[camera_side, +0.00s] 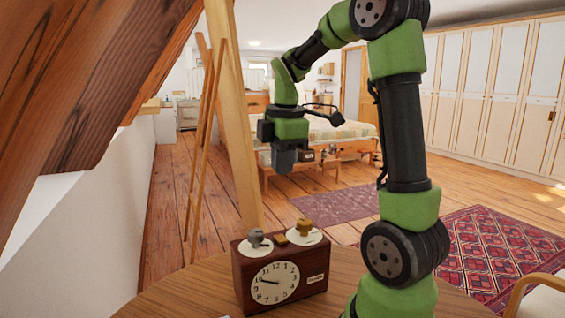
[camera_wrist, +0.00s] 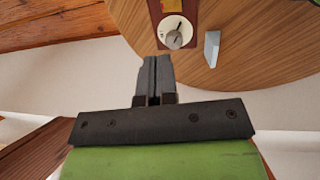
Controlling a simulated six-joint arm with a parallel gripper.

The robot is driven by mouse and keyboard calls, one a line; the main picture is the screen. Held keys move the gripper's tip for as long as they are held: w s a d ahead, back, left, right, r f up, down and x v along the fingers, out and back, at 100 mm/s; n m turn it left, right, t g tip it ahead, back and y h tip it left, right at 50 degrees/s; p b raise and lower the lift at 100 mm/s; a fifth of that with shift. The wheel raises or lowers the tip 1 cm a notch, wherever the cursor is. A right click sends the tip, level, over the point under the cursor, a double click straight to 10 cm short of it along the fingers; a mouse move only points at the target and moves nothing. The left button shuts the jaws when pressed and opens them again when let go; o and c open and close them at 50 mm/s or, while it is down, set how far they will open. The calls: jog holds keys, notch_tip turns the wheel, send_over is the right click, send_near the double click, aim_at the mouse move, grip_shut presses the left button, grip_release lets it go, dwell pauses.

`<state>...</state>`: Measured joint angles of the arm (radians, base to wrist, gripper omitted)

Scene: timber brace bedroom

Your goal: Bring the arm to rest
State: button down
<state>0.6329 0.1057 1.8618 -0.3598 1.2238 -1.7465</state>
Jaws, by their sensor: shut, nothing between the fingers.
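My arm is green and black and stands bent over the round wooden table (camera_side: 190,292). My gripper (camera_side: 284,164) hangs from its end, pointing down, well above the clock's height and apart from everything. In the wrist view my gripper (camera_wrist: 153,60) has its two grey fingers together with nothing between them. The table (camera_wrist: 265,55) shows beyond the fingertips there.
A dark wooden box with a clock face (camera_side: 275,282) stands on the table, with two white discs on top bearing a grey knob (camera_side: 256,237) and a brass knob (camera_side: 303,227). A pale grey block (camera_wrist: 212,48) is on the table. A timber post (camera_side: 232,120) rises behind.

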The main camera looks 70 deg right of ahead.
dwell(0.3)
jog(key=s+a+r+m+t+y, duration=0.1)
jog(key=s+a+m+t, duration=0.2)
jog(key=a+m, duration=0.3)
jog(key=s+a+r+m+t+y, duration=0.1)
jog(key=s+a+m+t+y, duration=0.1)
jog(key=a+m, duration=0.5)
jog(key=s+a+t, duration=0.1)
jog(key=s+a, duration=0.1)
jog(key=a, duration=0.4)
jog(key=shift+r, duration=0.4)
